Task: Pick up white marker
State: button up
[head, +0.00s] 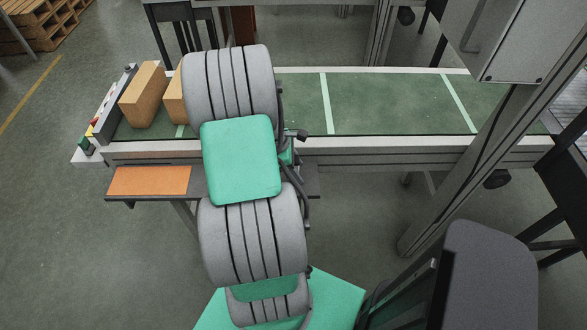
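I see no white marker in the head view. My grey and green arm reaches up the middle of the picture over the conveyor and covers part of the belt and its front edge. My gripper cannot be made out; the arm's end is hidden behind its own thick links. Whether anything lies behind the arm cannot be seen.
A conveyor with a green belt (375,105) runs across the picture. Two brown boxes (144,95) stand at its left end, one partly behind my arm. An orange panel (150,181) lies on a shelf in front. The belt right of my arm is clear. A metal post (455,170) stands at right.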

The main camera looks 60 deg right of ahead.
grip_shut()
dwell(0.3)
jog(key=shift+w+r, duration=0.1)
jog(key=shift+r, duration=0.4)
jog(key=w+a+r+b, duration=0.1)
jog(key=w+a+r, duration=0.8)
jog(key=r, duration=0.3)
jog(key=shift+w+a, duration=0.2)
jog(key=shift+w, duration=0.45)
